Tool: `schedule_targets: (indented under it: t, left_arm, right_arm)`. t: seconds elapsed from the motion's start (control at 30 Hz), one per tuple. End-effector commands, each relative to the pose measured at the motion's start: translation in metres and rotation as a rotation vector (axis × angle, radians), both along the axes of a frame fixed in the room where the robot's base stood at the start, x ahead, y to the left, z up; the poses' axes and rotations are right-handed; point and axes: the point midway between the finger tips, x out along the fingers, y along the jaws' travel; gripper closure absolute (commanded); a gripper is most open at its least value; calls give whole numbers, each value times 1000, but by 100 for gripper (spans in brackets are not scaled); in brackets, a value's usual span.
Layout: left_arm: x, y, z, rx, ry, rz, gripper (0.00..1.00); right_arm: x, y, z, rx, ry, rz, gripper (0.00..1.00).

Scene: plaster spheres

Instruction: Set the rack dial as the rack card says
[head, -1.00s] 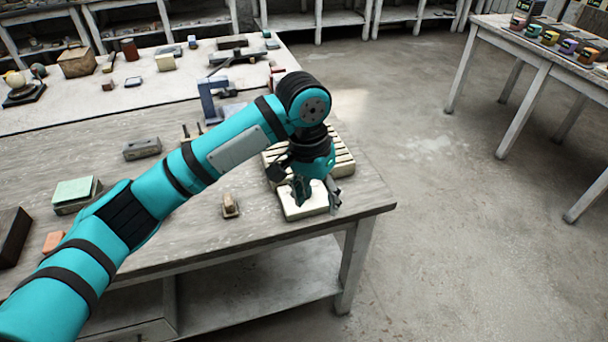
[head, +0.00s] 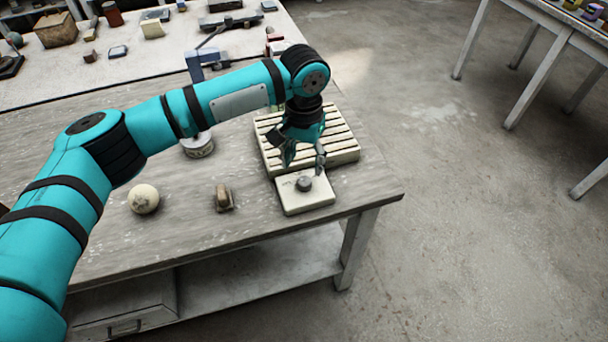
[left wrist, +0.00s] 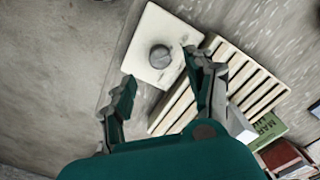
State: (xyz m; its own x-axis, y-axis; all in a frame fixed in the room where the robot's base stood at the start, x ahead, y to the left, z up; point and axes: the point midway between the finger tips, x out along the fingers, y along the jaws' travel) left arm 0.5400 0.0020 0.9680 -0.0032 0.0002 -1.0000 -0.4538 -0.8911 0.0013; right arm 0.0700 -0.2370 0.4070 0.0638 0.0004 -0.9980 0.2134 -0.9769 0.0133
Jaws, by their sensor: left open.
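The dial is a dark grey round knob (head: 304,184) on a cream square plate (head: 312,203) near the table's front right corner. The knob also shows in the left wrist view (left wrist: 160,56), on its plate (left wrist: 147,28). The cream slatted rack (head: 338,147) lies right behind the plate. My left gripper (head: 304,164) is open and empty, over the rack's near edge and just behind the knob; its fingers (left wrist: 160,80) appear apart from the knob. I cannot make out a rack card or readable dial marks. My right gripper is not in view.
A pale sphere (head: 144,198), a small brown wooden piece (head: 224,198) and a round tin (head: 198,146) stand left on the table. A blue metal tool (head: 196,68) stands farther back. A green block with lettering (left wrist: 267,131) lies near the rack. Open floor lies right.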

Motion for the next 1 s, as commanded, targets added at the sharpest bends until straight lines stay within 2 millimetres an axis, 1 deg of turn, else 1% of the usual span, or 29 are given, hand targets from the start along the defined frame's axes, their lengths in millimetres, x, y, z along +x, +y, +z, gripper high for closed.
schedule_targets:
  t: [0.03,0.1,0.2,0.27,0.4,0.6,0.73,0.77,1.0]
  left_arm:
    - [-1,1,-11,3,3,0,45]
    - [-1,0,-24,2,1,0,45]
    - [-1,0,-42,1,2,1,45]
    - [-1,0,-49,1,2,1,45]
    - [0,0,-62,1,0,1,45]
    - [0,0,-66,0,-1,0,45]
    - [0,0,-66,0,-1,0,45]
    - [0,0,-66,0,-1,0,46]
    - [0,0,-66,0,-1,0,77]
  right_arm:
    - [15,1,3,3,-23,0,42]
    - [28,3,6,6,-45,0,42]
    - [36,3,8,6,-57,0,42]
    - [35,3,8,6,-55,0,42]
    - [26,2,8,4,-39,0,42]
    - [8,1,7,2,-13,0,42]
    - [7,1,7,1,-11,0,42]
    - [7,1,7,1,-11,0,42]
    - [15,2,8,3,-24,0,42]
